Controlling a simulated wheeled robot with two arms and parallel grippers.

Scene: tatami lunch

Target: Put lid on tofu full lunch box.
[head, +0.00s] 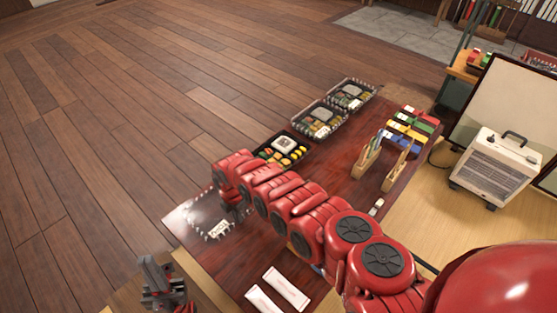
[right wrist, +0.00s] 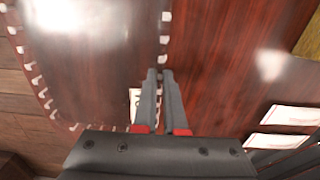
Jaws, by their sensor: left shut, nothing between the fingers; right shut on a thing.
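A clear lid (head: 190,217) with a white-dashed rim lies over the near left end of the dark red table. It also shows in the right wrist view (right wrist: 85,60). My right gripper (head: 236,212) is shut on the lid's right edge; its fingers (right wrist: 160,75) are close together there. I cannot tell whether the lid is raised off the table. A lunch box (head: 270,153) with a pale, tofu-like block and yellow food stands beyond my right arm, seemingly uncovered and partly hidden by the arm. My left gripper (head: 158,285) is shut and empty at the lower left, apart from the lid.
Two more lunch boxes (head: 319,133) (head: 351,107) stand behind along the table's far edge. Wooden stands (head: 367,160) and coloured items (head: 408,133) are at the right. Two white packets (head: 286,287) lie at the front. A heater (head: 497,168) stands beyond the table.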

